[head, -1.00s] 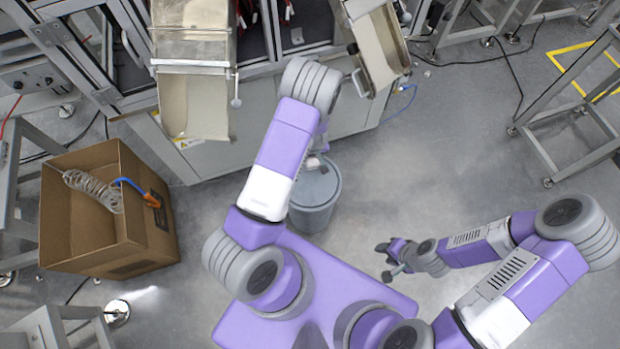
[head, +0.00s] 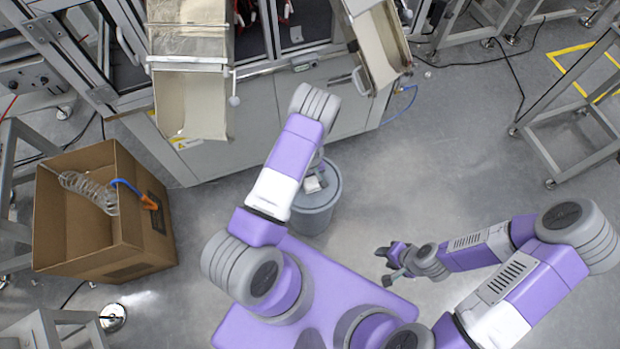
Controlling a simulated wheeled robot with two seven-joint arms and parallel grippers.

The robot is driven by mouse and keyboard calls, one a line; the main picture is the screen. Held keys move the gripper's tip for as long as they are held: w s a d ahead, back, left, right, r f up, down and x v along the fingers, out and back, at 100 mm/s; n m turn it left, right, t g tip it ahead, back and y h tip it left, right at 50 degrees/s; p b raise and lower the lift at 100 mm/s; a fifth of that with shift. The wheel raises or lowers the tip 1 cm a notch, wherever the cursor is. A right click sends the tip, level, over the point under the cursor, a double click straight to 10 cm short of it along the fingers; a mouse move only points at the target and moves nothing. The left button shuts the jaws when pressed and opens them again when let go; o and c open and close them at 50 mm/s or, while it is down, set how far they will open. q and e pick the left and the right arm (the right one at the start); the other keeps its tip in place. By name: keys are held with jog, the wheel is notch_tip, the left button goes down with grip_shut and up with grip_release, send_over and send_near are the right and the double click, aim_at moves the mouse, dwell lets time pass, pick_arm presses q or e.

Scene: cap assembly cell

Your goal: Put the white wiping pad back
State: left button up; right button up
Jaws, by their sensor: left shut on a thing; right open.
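The white wiping pad (head: 312,184) shows as a small pale patch over the grey round bin (head: 316,221). My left gripper (head: 317,173) is shut on it, above the bin's lid or opening. My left forearm hides much of this gripper, so its fingers are hard to make out. I cannot tell whether the pad touches the bin. My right gripper (head: 385,264) is open and empty over the floor at the right, well apart from the bin.
A cardboard box (head: 75,235) with a clear coiled hose and an orange-tipped blue tube stands at the left. A machine with two metal chutes (head: 190,105) (head: 378,45) stands behind the bin. The floor on the right is clear up to a metal frame (head: 570,130).

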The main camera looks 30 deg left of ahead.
pick_arm(q)
jog(key=shift+f, duration=0.15)
jog(key=shift+c, duration=0.4)
jog(key=o, duration=1.1)
jog(key=shift+o, duration=0.2)
notch_tip(320, 180, up, 12)
jog(key=p, duration=0.4)
jog(key=s+d+f+m+h, duration=0.15)
jog(key=s+d+m, duration=0.35)
jog(key=s, duration=0.5)
jog(key=s+d+r+m+h, duration=0.1)
jog(key=s+d+r, duration=0.1)
jog(key=d, duration=0.3)
jog(key=s+d+r+m+h+p, duration=0.1)
jog(key=s+d+r, duration=0.2)
jog(key=d, duration=0.2)
jog(key=shift+s+d+t+h, duration=0.25)
jog(key=shift+d+t+h, duration=0.05)
jog(key=shift+d+h, duration=0.1)
